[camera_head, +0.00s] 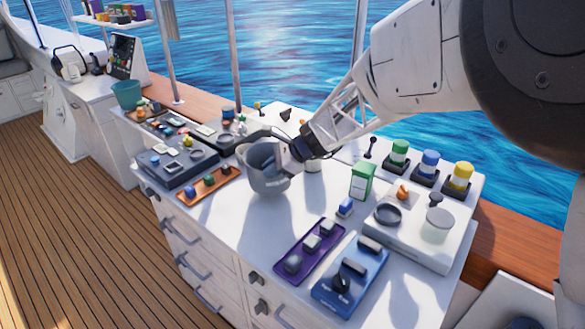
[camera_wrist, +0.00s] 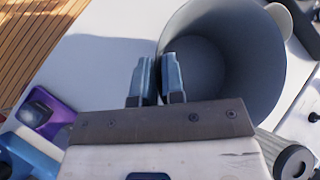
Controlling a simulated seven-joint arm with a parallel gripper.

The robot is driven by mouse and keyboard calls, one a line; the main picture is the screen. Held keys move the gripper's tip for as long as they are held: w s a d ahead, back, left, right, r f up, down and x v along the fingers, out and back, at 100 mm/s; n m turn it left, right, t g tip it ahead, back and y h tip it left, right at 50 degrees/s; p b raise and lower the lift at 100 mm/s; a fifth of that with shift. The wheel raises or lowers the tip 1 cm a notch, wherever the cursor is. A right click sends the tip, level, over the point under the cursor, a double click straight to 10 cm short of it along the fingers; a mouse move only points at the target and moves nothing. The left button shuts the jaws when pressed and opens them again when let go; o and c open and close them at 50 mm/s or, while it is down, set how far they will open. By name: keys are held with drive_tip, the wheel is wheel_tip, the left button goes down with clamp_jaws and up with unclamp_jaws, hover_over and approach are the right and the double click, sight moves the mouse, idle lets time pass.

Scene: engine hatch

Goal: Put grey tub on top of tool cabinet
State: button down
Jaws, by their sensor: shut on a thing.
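The grey tub (camera_head: 268,172) is upright over the white worktop, near its middle; I cannot tell whether its base touches the surface. My gripper (camera_head: 291,157) comes from the right and is shut on the tub's rim wall. In the wrist view, the blue fingertips (camera_wrist: 157,76) pinch the near-left rim of the tub (camera_wrist: 225,50), which looks empty inside. The white cabinet with drawers and grey handles (camera_head: 215,255), perhaps the tool cabinet, is beneath this worktop.
An orange tray (camera_head: 209,187) is left of the tub. A purple tray (camera_head: 310,248) and a blue panel (camera_head: 350,274) are in front. A green box (camera_head: 362,181) and a white console (camera_head: 420,230) stand right. Worktop in front of the tub is clear.

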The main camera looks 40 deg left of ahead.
sight(272, 185)
drive_tip(key=shift+w+a, duration=0.1)
idle(0.3)
drive_tip(key=shift+w+a, duration=0.15)
drive_tip(key=shift+a, duration=0.1)
drive_tip(key=shift+f, duration=1.7)
drive_tip(key=c, duration=1.2)
unclamp_jaws()
drive_tip(key=shift+f, duration=0.15)
drive_tip(key=v, duration=1.2)
